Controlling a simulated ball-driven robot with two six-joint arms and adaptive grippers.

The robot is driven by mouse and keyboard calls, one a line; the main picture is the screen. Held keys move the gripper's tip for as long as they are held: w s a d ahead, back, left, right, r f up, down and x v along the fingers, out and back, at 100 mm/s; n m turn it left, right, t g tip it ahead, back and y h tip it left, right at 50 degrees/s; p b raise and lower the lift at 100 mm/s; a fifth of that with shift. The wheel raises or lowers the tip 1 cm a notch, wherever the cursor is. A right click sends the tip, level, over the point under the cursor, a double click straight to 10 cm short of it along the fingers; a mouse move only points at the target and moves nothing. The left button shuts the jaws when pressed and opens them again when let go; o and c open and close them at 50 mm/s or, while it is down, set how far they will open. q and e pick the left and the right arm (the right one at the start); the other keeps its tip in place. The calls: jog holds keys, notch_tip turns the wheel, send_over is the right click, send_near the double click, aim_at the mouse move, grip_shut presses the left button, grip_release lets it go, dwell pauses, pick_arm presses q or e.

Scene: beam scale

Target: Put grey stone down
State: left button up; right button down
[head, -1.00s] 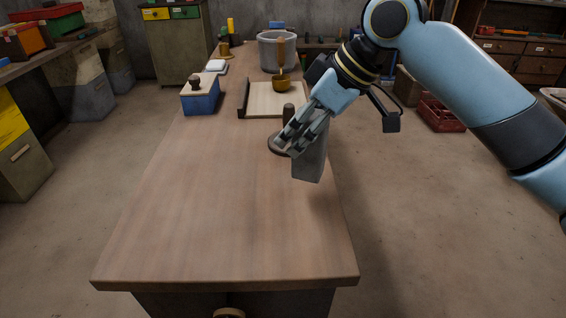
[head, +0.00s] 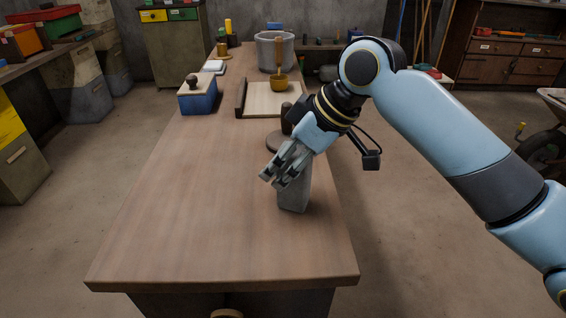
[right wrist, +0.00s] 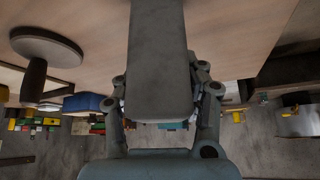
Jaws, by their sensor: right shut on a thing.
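The grey stone (head: 294,193) is a grey block standing upright at the right side of the wooden workbench (head: 215,225). In the right wrist view the stone (right wrist: 160,60) fills the middle between the two fingers (right wrist: 160,98). The stone's lower end looks at or very near the bench top; I cannot tell whether it touches. My left gripper is not in view.
A dark round base with an upright handle (head: 286,120) stands just behind the stone. The bench's front and left are clear.

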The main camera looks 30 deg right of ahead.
jog(key=c, duration=0.7)
grip_release()
jog(key=p+v, duration=0.3)
jog(key=v, duration=0.9)
jog(key=shift+r, duration=0.1)
